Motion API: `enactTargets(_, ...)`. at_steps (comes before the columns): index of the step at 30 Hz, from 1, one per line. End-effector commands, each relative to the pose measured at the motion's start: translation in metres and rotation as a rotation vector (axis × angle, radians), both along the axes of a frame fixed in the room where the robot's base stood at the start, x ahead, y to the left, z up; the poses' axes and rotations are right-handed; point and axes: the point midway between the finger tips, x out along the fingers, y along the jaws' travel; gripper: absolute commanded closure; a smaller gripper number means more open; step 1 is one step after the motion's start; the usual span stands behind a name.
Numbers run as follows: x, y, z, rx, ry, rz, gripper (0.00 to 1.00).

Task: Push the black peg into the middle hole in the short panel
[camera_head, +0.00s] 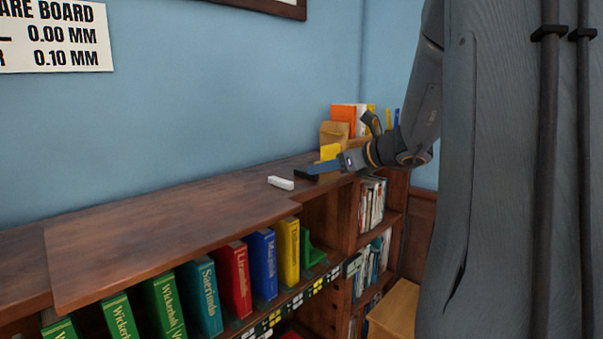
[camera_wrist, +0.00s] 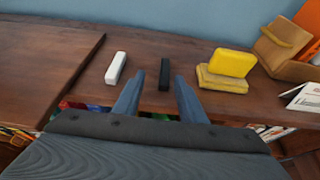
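A small black bar, which looks like the black peg (camera_wrist: 165,74), lies on the wooden bookcase top. In the head view, the black peg (camera_head: 307,176) shows at the tip of my gripper (camera_head: 318,169). In the wrist view, my gripper (camera_wrist: 160,82) is open, with its two grey-blue fingers apart and the peg just beyond and between their tips. I cannot tell whether either finger touches it. I cannot make out the short panel or its middle hole clearly in either view.
A white block (camera_wrist: 116,68) lies left of the peg. Yellow blocks (camera_wrist: 232,63) are stacked to its right, near a brown holder (camera_wrist: 287,48). A blue wall (camera_head: 200,90) stands behind. Books (camera_head: 232,280) fill the shelf below; the left top (camera_head: 150,225) is clear.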

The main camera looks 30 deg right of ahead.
Motion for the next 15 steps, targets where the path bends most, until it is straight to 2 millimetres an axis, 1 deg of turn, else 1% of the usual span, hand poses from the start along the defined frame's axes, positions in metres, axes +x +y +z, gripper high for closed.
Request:
enactTargets(3, 0.010, 0.002, -0.005, 0.000, 0.002, -0.003, 0.62)
enactTargets(8, 0.021, 0.001, -0.010, 0.001, 0.002, -0.007, 0.62)
enactTargets(13, 0.041, 0.003, -0.019, 0.000, 0.003, -0.006, 0.62)
enactTargets(15, 0.049, 0.007, -0.022, 0.000, 0.002, -0.004, 0.62)
